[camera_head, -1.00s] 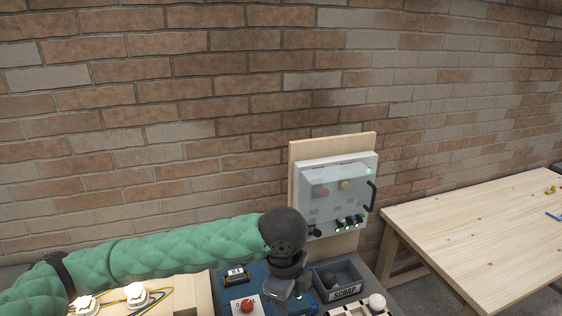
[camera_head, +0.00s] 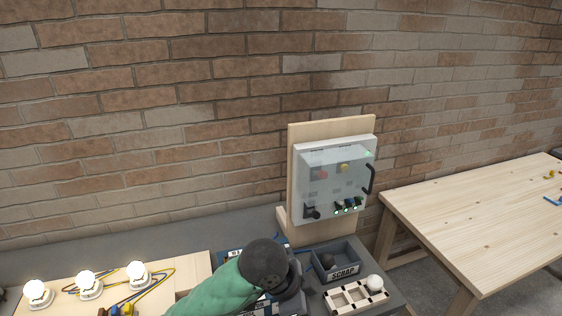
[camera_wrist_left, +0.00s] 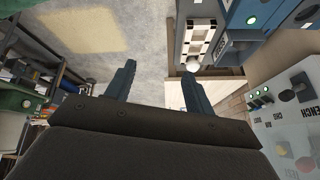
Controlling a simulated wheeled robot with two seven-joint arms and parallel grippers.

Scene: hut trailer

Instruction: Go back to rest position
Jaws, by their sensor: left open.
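My left arm, in a green padded sleeve, comes up from the bottom of the head view. Its dark rounded wrist is over the workbench (camera_head: 230,222), in front of the blue units. In the left wrist view my left gripper (camera_wrist_left: 157,82) has its two fingers well apart, with nothing between them but the floor behind. In the head view the gripper's fingers cannot be made out clearly past the wrist. My right gripper is in neither view.
A panel box (camera_head: 335,180) on a wooden board stands behind the wrist. A scrap bin (camera_head: 340,272) and a white holder with a white ball (camera_head: 375,283) are right of it. Lit lamps (camera_head: 88,284) stand at left.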

